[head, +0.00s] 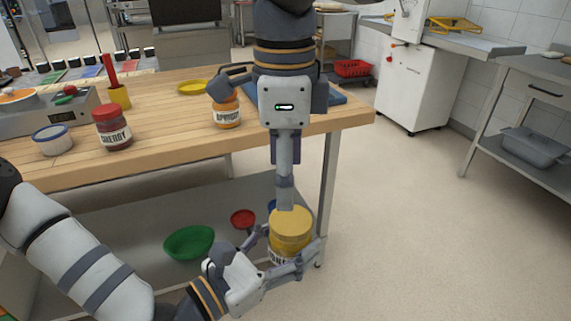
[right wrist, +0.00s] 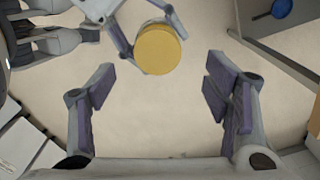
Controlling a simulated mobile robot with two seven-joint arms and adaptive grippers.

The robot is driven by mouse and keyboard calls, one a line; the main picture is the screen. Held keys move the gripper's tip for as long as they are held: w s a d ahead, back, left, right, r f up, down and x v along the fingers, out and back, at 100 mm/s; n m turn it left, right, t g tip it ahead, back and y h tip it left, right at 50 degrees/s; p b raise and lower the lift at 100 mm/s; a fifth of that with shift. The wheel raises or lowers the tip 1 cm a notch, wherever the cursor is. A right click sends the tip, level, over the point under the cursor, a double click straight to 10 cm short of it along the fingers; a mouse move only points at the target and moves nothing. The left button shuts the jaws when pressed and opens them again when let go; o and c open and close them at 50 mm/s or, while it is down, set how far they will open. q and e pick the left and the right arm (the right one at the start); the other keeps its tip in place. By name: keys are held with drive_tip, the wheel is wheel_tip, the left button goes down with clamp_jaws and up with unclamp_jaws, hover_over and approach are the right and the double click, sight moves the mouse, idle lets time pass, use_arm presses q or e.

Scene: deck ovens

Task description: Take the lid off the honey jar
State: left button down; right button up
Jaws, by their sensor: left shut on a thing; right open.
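The honey jar (head: 286,252) is held upright in the air in front of the table, with its yellow lid (head: 290,223) on top. Its label is mostly hidden by fingers. My left gripper (head: 283,262) is shut around the jar's body below the lid. The lid also shows from above in the right wrist view (right wrist: 157,49), with the left fingers beside it. My right gripper (head: 286,196) points down near the lid in the head view. In the right wrist view its fingers (right wrist: 160,85) are spread and empty, and the lid lies beyond the gap between them.
The wooden table (head: 180,128) bears a cherry jar (head: 112,128), an apricot jar (head: 227,113), a white tub with a blue rim (head: 52,141) and a scale (head: 45,118). A green bowl (head: 188,243) and red dish (head: 243,218) sit on the lower shelf.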

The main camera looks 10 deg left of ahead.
sight(286, 217)
wheel_tip(286, 217, down, 7)
drive_tip(key=shift+f, duration=0.15)
drive_tip(key=c, duration=1.2)
drive_tip(key=o, duration=1.3)
